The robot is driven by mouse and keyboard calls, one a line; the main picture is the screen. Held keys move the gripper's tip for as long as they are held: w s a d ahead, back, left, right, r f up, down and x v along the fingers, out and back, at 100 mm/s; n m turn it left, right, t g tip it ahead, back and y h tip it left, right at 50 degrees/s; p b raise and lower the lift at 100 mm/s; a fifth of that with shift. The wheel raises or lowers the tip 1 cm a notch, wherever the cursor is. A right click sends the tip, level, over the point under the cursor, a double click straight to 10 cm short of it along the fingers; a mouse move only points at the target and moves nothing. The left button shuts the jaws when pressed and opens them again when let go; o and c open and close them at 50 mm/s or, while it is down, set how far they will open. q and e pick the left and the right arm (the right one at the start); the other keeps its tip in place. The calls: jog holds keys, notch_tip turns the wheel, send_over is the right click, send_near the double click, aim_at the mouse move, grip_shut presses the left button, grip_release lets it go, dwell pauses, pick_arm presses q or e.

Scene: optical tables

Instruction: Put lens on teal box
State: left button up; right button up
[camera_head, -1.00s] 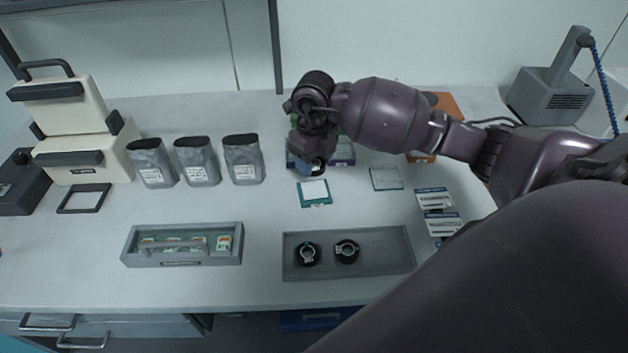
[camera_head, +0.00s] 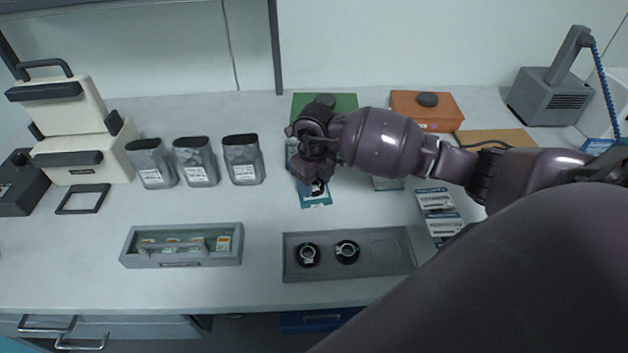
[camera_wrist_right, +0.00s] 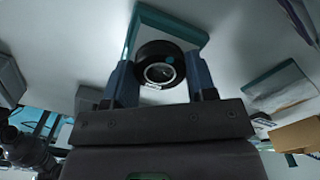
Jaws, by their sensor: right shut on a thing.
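My right gripper (camera_head: 310,190) is shut on a black round lens (camera_wrist_right: 160,62), which shows between the two blue fingertips in the wrist view. In the head view the lens (camera_head: 318,188) is a dark spot at the fingertips, over the teal box (camera_head: 317,204). The teal box has a pale top, mostly hidden by the gripper, and its teal edge also shows behind the lens in the wrist view (camera_wrist_right: 182,22). I cannot tell whether the lens touches the box. My left gripper is not in view.
A grey tray (camera_head: 385,264) at the front holds two black ring-shaped lenses (camera_head: 307,254) (camera_head: 347,251). Another grey tray (camera_head: 128,258) holds small items. Grey pouches (camera_head: 196,162) stand at left. Green (camera_head: 340,102) and orange (camera_head: 427,108) boxes stand behind. Labelled packets (camera_head: 437,214) lie right.

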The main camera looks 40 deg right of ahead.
aim_at(314, 184)
jog(key=o, duration=0.9)
jog(key=shift+f, duration=0.1)
jog(key=shift+r, duration=6.2)
